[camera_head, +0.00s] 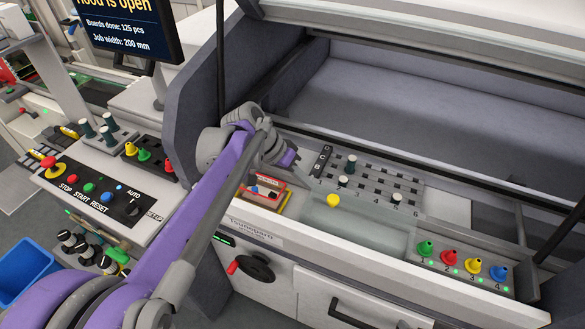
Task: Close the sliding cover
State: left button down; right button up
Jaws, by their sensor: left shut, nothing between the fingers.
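My left arm reaches in from the lower left, and its gripper (289,158) is shut and empty over the machine's front ledge. It is behind the red and white box and left of the lettered peg panel (372,186). A pale, glassy panel (362,238) lies in the ledge, with a yellow knob (333,200) near its back left corner. This may be the sliding cover; I cannot tell how far it is open. The gripper is apart from the knob, up and to its left. My right gripper is not in view.
The large hood (420,25) is raised; a screen (125,25) reads that it is open. A red box (262,188) stands below the gripper. Coloured knobs (473,265) line the right ledge. A button panel (100,198) and blue bin (24,270) are at left.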

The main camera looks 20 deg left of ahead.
pick_arm(q)
jog(key=shift+s+d+f, duration=0.2)
jog(key=shift+d, duration=0.8)
jog(key=shift+s+d+f, duration=0.15)
jog(key=shift+d, duration=0.8)
jog(key=shift+s+d, duration=0.1)
jog(key=shift+d, duration=0.5)
jog(key=d, duration=2.6)
jog(key=shift+s+p, duration=0.35)
jog(key=shift+s, duration=0.05)
jog(key=shift+d, duration=0.2)
